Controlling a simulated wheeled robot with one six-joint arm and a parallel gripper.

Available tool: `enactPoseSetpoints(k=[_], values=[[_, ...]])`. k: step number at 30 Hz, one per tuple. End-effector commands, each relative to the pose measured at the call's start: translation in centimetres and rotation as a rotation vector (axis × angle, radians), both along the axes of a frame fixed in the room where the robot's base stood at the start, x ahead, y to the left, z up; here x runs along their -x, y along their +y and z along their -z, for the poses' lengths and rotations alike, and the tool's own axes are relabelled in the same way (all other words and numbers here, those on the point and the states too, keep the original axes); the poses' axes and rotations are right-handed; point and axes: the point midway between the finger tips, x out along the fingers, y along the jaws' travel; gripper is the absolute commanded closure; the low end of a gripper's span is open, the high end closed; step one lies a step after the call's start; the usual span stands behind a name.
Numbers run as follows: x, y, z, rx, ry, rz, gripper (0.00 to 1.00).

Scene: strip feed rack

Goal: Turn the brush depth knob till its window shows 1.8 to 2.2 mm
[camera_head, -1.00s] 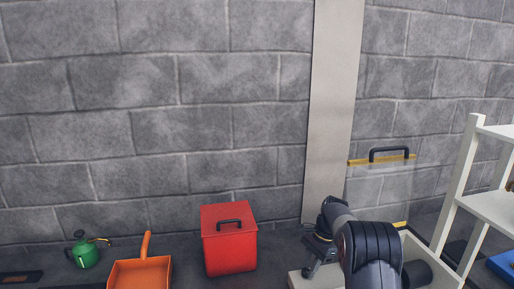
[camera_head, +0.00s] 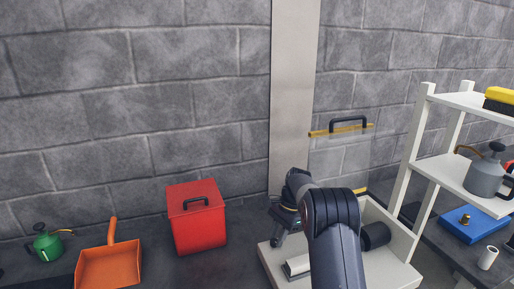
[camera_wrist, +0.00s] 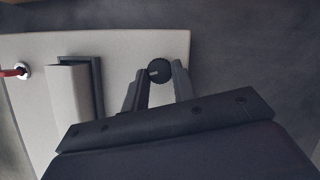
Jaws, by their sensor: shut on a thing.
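In the wrist view, the brush depth knob (camera_wrist: 159,71) is a small round black knob with a light mark on its face. It sits at the edge of a pale machine body (camera_wrist: 30,48). My gripper (camera_wrist: 158,80) has one finger on each side of the knob and is shut on it. In the head view my gripper (camera_head: 283,222) is small and dark, over the left back of the white machine (camera_head: 272,262), and the knob cannot be made out. I cannot make out the window or any reading in either view.
A red lidded bin (camera_head: 198,230), an orange dustpan (camera_head: 108,268) and a green can (camera_head: 46,244) stand left of the machine. A clear guard with a black handle (camera_head: 348,122) rises behind it. White shelves (camera_head: 440,165) stand close on the right.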

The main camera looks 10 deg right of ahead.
Motion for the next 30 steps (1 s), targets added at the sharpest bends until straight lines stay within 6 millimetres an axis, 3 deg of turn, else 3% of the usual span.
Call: enactPoseSetpoints(k=[22,23,24,30], values=[[0.00,0.01,0.02,0.000,0.000,0.000,0.93],[0.00,0.01,0.02,0.000,0.000,0.000,0.73],[0.00,0.01,0.02,0.000,0.000,0.000,0.70],[0.00,0.00,0.01,0.000,0.000,0.000,0.67]])
